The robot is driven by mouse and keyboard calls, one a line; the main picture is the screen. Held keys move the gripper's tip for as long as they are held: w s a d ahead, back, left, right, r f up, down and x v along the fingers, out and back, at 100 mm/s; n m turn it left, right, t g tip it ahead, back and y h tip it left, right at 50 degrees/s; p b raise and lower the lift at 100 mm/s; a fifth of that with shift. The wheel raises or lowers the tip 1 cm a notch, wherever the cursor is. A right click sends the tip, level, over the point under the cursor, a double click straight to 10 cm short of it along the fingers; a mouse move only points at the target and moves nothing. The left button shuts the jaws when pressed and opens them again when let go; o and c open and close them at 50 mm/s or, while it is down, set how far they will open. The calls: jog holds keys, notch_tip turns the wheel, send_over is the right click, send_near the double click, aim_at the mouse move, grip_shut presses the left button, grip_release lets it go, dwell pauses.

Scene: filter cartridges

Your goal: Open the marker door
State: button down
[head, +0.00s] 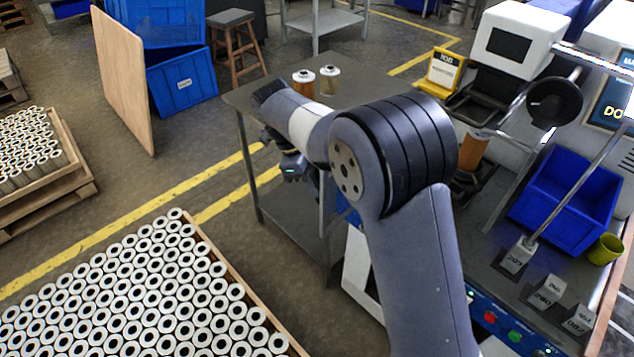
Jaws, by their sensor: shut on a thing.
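My arm crosses the middle of the picture and covers part of the machine bench. A white machine head with a dark window (508,45) stands at the upper right. An orange-brown cartridge (473,150) stands below it. I cannot tell which part is the marker door or whether it is open.
Two cartridges (304,83) (329,79) stand on the grey table (245,95). A blue bin (568,195), grey labelled blocks (517,257) and a yellow-framed sign (444,70) are at right. A crate of white cartridges (268,325) fills the lower left. Floor between is clear.

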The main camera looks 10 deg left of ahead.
jog(key=shift+w, duration=0.1)
dwell(0.3)
jog(key=c, duration=1.5)
grip_release()
jog(key=v, duration=1)
jog(key=shift+r, duration=0.4)
jog(key=shift+w+a, duration=0.1)
jog(key=shift+w, duration=0.05)
jog(key=x, duration=1.1)
jog(key=shift+a, duration=0.1)
jog(key=shift+s, duration=0.25)
